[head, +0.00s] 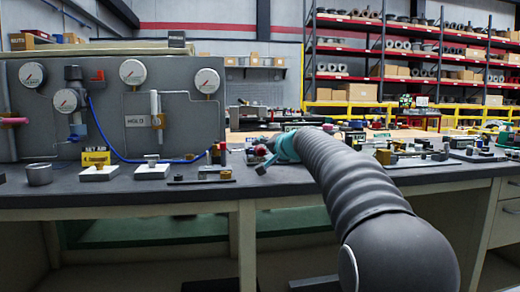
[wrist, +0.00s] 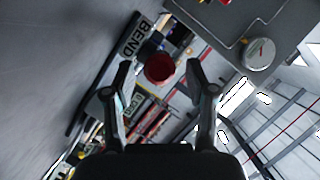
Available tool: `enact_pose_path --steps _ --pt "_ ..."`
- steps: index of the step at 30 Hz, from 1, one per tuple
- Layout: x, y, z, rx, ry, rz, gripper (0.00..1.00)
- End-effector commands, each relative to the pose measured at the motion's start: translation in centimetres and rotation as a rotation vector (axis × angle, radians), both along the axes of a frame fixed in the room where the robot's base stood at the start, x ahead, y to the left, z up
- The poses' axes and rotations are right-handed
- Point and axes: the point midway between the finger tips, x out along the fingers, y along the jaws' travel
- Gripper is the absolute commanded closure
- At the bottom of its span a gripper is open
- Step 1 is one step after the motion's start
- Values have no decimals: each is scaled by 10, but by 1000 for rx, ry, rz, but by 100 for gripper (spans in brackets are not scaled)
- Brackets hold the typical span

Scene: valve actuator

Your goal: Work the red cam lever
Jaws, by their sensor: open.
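In the wrist view my gripper (wrist: 159,72) is open, with one finger on each side of a round red end (wrist: 160,68). This red end looks like the knob of the red cam lever, seen nearly end-on. I cannot tell whether the fingers touch it. In the head view my gripper (head: 264,158) is small and partly hidden by my arm, just above the bench top. A small red piece (head: 261,150) shows beside it there. The lever's base and pivot are not clear in either view.
A grey panel with gauges (head: 131,72) and a blue hose stands at the bench's left. The dark bench top (head: 130,190) holds small blocks and fixtures, with a yellow-labelled block (head: 95,158) at left.

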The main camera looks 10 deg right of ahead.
Motion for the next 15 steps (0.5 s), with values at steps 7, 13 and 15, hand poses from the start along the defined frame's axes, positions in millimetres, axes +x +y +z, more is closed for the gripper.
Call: enact_pose_path --steps 7,13,15 --pt "23 7 -5 0 0 0 44" --pt "27 8 -7 0 0 0 44" --pt "26 8 -7 0 0 0 44"
